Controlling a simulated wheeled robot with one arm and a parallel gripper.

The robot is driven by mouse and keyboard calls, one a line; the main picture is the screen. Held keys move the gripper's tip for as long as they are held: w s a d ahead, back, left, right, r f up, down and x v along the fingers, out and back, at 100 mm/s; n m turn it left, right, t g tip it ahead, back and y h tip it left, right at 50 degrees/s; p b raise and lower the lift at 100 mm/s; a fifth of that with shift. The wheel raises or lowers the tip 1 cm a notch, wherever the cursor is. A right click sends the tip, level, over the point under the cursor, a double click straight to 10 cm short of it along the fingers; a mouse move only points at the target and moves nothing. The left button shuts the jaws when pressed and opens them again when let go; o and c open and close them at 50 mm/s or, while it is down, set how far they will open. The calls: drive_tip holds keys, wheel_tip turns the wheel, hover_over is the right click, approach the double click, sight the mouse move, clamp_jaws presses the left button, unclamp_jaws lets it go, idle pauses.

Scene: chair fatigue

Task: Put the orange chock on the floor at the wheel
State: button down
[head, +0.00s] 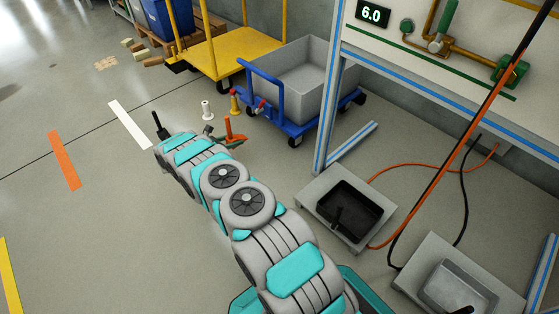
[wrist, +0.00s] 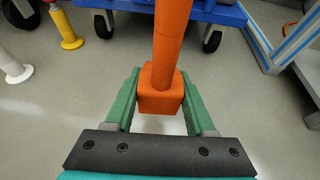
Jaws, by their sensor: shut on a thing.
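The orange chock (head: 234,131) is a block with an upright round handle. In the wrist view the chock (wrist: 160,92) sits between the two green fingers of my gripper (wrist: 160,100), which is shut on it. In the head view my gripper (head: 228,142) is low, in front of the blue cart (head: 293,126) with its grey bin. The cart's near wheel (head: 295,141) is to the right of the chock, apart from it. In the wrist view, cart wheels show left (wrist: 103,25) and right (wrist: 212,38) beyond the chock. I cannot tell whether the chock touches the floor.
A white post (head: 206,110) and a yellow post (head: 234,104) stand just behind the chock. A yellow cart (head: 222,52) is farther back. A blue-edged bench frame (head: 327,120) and a black tray (head: 346,210) are at right.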

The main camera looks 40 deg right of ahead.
drive_tip(key=f, duration=0.1)
drive_tip(key=s+f, duration=0.1)
drive_tip(key=f, duration=0.1)
drive_tip(key=shift+s+d+f+m+g, duration=0.1)
drive_tip(key=shift+s+d+m+g, duration=0.2)
drive_tip(key=shift+d, duration=0.05)
drive_tip(key=shift+s+d+f, duration=0.15)
drive_tip(key=shift+s+f, duration=0.05)
drive_tip(key=b, duration=0.2)
hover_over(277, 159)
drive_tip(key=shift+w+a+f, duration=0.1)
drive_tip(key=shift+a+f, duration=0.2)
drive_tip(key=shift+f, duration=0.45)
drive_tip(key=shift+d+f, duration=0.15)
drive_tip(key=shift+f, duration=0.75)
drive_tip(key=shift+d+f, duration=0.1)
drive_tip(key=shift+f, duration=0.75)
drive_tip(key=shift+f, duration=0.2)
drive_tip(key=shift+c, duration=1.2)
unclamp_jaws()
